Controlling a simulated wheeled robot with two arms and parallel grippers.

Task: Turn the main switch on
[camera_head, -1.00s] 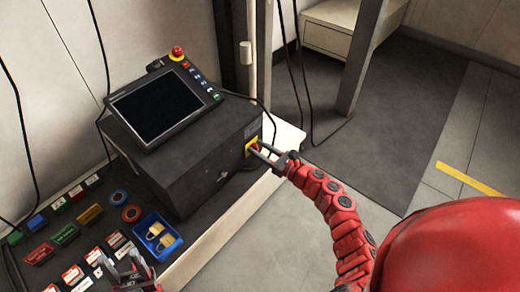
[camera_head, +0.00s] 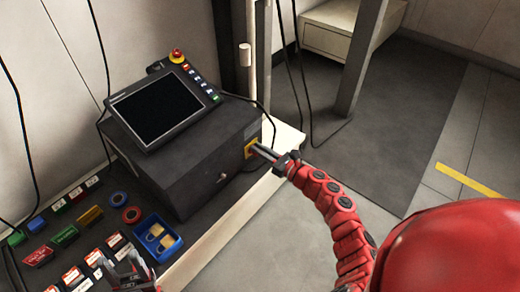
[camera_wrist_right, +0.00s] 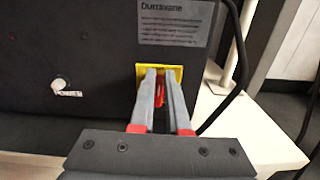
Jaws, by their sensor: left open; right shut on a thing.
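The main switch is a red handle (camera_wrist_right: 160,92) on a yellow plate (camera_head: 250,149) on the side of the dark control box (camera_head: 185,160). In the right wrist view the plate (camera_wrist_right: 178,76) is partly covered by my fingers. My right gripper (camera_head: 259,150) is shut on the red handle, with one finger on each side of it (camera_wrist_right: 160,88). The handle looks about upright between the fingers in that view. My left gripper (camera_head: 130,270) is open at the lower left, near the small items on the bench, away from the switch.
A tilted screen panel (camera_head: 157,106) with a red emergency button (camera_head: 177,55) sits on the box. A white part marked POWER (camera_wrist_right: 59,86) is on the box face. A blue tray (camera_head: 158,238) holds padlocks. A black cable (camera_wrist_right: 240,60) hangs right of the switch.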

